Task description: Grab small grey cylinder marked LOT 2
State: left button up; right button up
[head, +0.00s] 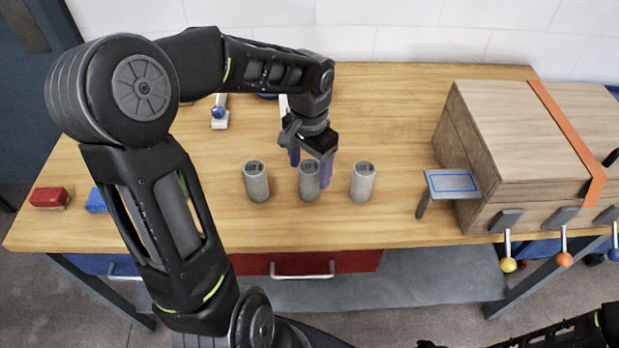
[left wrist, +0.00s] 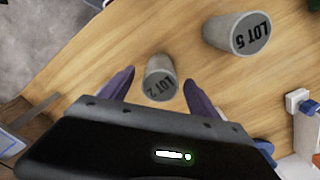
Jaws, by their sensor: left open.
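The small grey cylinder marked LOT 2 (left wrist: 160,80) stands upright between the two purple fingers of my left gripper (left wrist: 159,77) in the left wrist view. In the head view the middle grey cylinder (head: 309,184) stands at my left gripper (head: 311,167), which points down over the table. The fingers are open on either side of it, with a visible gap in the wrist view. A grey cylinder marked LOT 5 (left wrist: 238,34) stands close by. My right gripper does not show.
Grey cylinders stand to the left (head: 256,183) and right (head: 362,184) of the middle one on the wooden table (head: 400,110). A large wooden box (head: 510,130) and a small blue-edged plate (head: 452,184) are at the right. Red (head: 49,197) and blue (head: 96,201) blocks lie at the left.

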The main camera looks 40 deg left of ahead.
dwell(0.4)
pick_arm(q)
grip_shut()
dwell(0.6)
